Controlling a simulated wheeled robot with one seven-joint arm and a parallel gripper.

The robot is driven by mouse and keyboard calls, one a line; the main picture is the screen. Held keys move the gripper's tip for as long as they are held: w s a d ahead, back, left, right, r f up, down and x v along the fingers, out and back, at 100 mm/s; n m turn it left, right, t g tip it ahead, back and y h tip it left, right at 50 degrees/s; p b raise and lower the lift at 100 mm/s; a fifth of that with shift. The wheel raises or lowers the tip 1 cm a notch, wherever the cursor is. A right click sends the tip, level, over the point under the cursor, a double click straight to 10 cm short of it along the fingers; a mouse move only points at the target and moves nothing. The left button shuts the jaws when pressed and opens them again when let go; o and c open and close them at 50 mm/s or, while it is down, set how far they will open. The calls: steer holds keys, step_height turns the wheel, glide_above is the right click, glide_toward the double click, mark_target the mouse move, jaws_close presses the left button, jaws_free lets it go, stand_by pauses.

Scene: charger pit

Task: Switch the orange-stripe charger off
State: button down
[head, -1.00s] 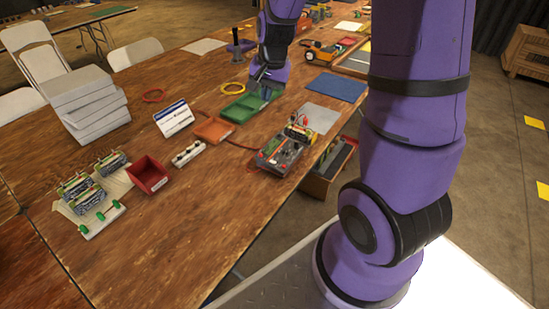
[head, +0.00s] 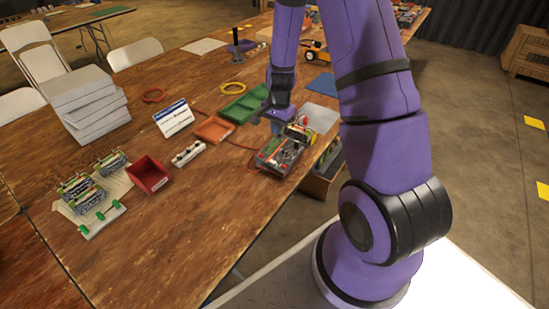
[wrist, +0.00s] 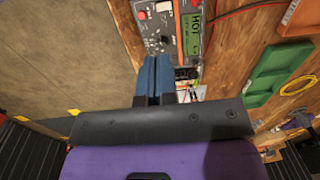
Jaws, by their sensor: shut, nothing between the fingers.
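The charger (head: 278,157) is a grey and red box with a dark top panel at the table's right edge. In the wrist view its panel (wrist: 154,28) shows a red round button (wrist: 142,15), a dark knob or switch and a green screen (wrist: 196,38) beside "HOT" lettering. A thin orange-red strip (wrist: 178,22) runs between panel and screen. My gripper (wrist: 155,59) is shut and empty, its blue fingers side by side near the panel's near edge. In the head view my gripper (head: 275,127) is just behind the charger; contact cannot be told.
A yellow-and-dark pack (head: 299,133) sits at the charger's back end, with red leads nearby. An orange tray (head: 213,129), a green tray (head: 240,110), a white switch strip (head: 188,153) and a red bin (head: 148,175) lie left.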

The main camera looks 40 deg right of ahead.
mark_target(274, 163)
steer(key=f, duration=1.4)
steer(key=shift+w+a, duration=0.15)
steer(key=shift+w, duration=0.25)
steer(key=shift+s+f+t+y, duration=0.3)
steer(key=shift+f+t, duration=0.05)
steer(key=shift+t, duration=0.05)
steer(key=shift+s+a+f+t, duration=0.1)
steer(key=shift+t, duration=0.2)
